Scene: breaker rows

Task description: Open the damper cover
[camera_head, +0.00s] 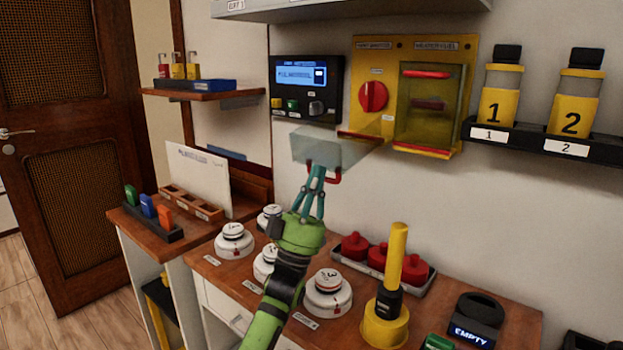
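A yellow panel (397,48) on the wall has two stations with small labels I cannot read surely. Its left station shows a bare red rotary knob (373,97). A clear box-like cover (345,149) is swung down and out below that knob, with a red handle (333,177) at its outer edge. The right station has a clear cover (436,115), closed flat, with a red handle near its top. I cannot tell which cover the damper label names. My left gripper (317,170) points up at the lowered cover's red handle, touching or very near it; its grip is unclear.
A dark control box (306,88) with a blue screen hangs left of the panel. Below, the wooden counter (225,278) holds white round detectors, red domed pieces in a tray (390,275) and a yellow post (396,255). Yellow canisters stand on a shelf at right.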

